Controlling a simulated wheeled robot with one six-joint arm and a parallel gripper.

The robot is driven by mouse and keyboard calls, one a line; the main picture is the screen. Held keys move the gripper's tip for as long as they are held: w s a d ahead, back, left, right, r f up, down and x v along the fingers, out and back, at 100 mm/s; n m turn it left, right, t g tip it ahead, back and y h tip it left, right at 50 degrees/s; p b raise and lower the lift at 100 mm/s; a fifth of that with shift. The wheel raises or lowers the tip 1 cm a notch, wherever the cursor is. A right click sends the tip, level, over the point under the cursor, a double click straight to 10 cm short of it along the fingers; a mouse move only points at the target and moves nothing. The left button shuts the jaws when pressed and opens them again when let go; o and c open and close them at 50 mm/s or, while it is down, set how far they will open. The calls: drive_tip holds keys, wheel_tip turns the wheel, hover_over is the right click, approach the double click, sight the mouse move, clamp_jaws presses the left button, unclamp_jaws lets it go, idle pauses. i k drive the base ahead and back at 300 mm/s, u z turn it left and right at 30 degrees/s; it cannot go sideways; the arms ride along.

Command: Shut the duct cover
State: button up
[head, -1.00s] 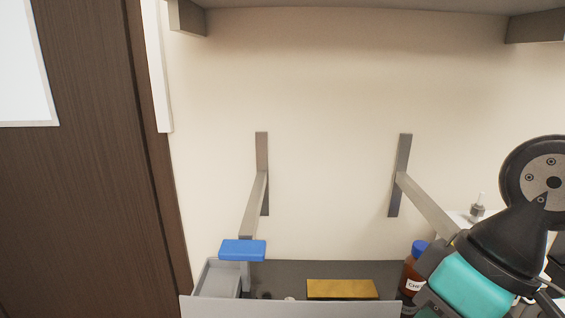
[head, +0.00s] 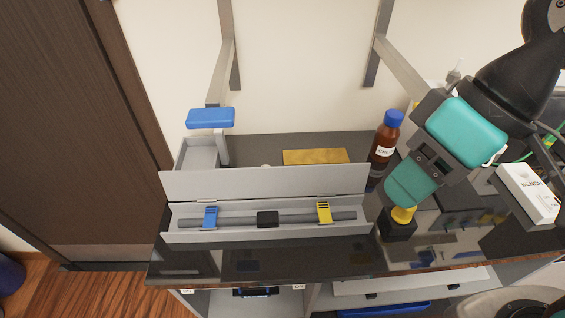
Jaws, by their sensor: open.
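The grey duct (head: 290,230) lies along the front of the dark counter. Its flat grey cover (head: 265,184) stands raised along the back edge, so the duct is open. A dark cable or rod lies in the duct, with a blue clip (head: 210,217), a black block (head: 268,219) and a yellow clip (head: 323,212) along it. My gripper (head: 408,192), with teal and grey parts, is right of the duct and apart from the cover. It is open; its fingertips are partly hidden from this angle.
A yellow-topped black item (head: 402,220) stands just below my gripper. A brown bottle with a blue cap (head: 386,135) stands behind it. A yellow block (head: 315,156) and a grey box under a blue block (head: 210,118) are behind the cover. A white box (head: 530,190) is at right.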

sight(328, 180)
drive_tip(key=z, duration=1.45)
drive_tip(key=k, duration=0.95)
drive_tip(key=u, duration=1.5)
drive_tip(key=i, duration=1)
